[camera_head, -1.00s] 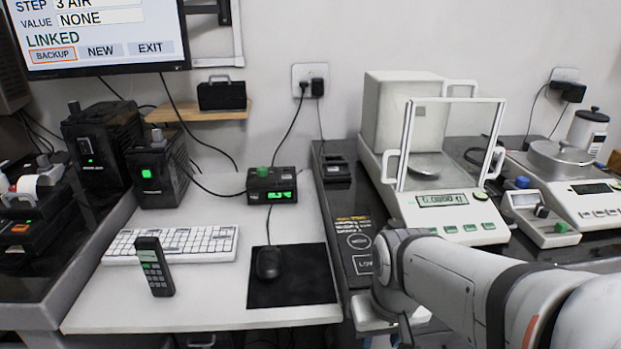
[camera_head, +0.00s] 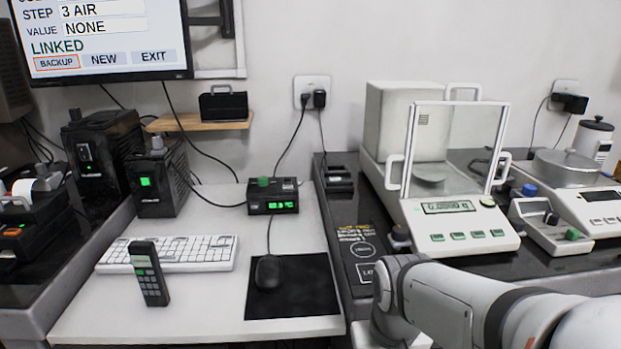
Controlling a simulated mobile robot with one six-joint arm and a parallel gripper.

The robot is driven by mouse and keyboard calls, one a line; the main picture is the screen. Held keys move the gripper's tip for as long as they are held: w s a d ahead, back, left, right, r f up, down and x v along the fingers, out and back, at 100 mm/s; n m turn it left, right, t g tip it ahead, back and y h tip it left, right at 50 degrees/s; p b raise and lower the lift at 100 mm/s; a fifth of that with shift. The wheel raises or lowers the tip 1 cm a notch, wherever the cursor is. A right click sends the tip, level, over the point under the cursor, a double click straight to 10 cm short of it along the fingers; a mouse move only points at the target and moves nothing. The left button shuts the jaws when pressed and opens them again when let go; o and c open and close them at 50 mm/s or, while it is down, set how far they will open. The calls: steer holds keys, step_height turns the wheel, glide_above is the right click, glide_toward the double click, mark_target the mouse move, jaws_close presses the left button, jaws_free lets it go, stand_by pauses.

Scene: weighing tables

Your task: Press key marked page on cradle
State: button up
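A small black cradle-like unit (camera_head: 336,178) sits on the dark bench left of the balance; I cannot read any key marking on it. A black handset with a keypad (camera_head: 149,274) stands upright on the white desk, in front of the keyboard. My arm comes in from the lower right and its wrist bends down near the dark bench's front. My gripper itself is not in view, hidden below the wrist or past the lower edge.
A balance with a glass shield (camera_head: 455,215) stands right of the dark bench strip. The screen (camera_head: 95,38) shows step 3 AIR, LINKED.

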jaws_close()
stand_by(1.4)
